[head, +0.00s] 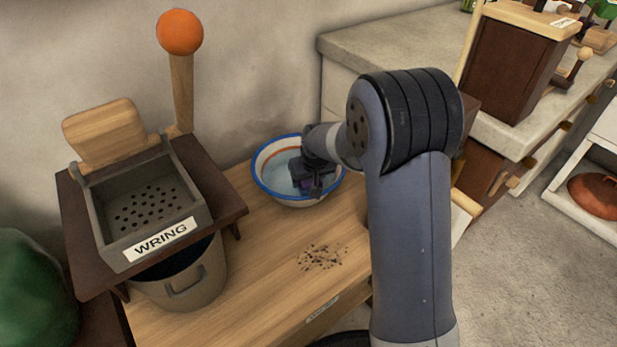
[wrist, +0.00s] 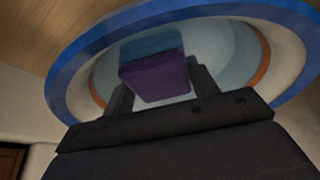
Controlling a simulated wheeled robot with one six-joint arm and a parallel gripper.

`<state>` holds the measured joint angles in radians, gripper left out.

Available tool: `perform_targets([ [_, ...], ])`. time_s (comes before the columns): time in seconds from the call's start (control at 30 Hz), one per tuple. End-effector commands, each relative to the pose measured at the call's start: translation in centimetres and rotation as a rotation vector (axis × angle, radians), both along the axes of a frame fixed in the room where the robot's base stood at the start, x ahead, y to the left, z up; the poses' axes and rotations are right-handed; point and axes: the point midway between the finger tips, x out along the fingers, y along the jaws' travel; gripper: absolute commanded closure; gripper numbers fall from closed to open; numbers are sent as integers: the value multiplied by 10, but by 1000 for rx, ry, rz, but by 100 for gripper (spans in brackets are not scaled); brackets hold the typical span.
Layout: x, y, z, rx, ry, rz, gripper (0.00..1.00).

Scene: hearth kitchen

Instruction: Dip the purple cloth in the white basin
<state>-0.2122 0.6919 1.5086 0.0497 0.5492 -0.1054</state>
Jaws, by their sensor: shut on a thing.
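The white basin (head: 268,186) has a blue rim and an orange band inside, and stands on the wooden bench against the wall. Pale blue water shows in it. My gripper (head: 308,188) reaches down into the basin's right part. It is shut on the purple cloth (wrist: 155,80), a folded block between the two fingers in the wrist view. The cloth's far part looks bluish there, as if under the water, but its exact depth is hard to tell. In the head view my gripper hides most of the cloth. The basin's rim (wrist: 75,70) arches around the cloth in the wrist view.
A wringer tray (head: 150,205) labelled "WRING", with a perforated floor and an orange-knobbed lever (head: 181,70), stands left above a bucket (head: 180,280). Dark crumbs (head: 322,257) lie on the bench (head: 235,290) in front of the basin. A stone counter (head: 390,45) is behind right.

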Motion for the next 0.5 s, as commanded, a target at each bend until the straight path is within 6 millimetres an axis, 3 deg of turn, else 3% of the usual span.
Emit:
perform_targets([
  [0.5,0,0,-10,0,0,0,66],
])
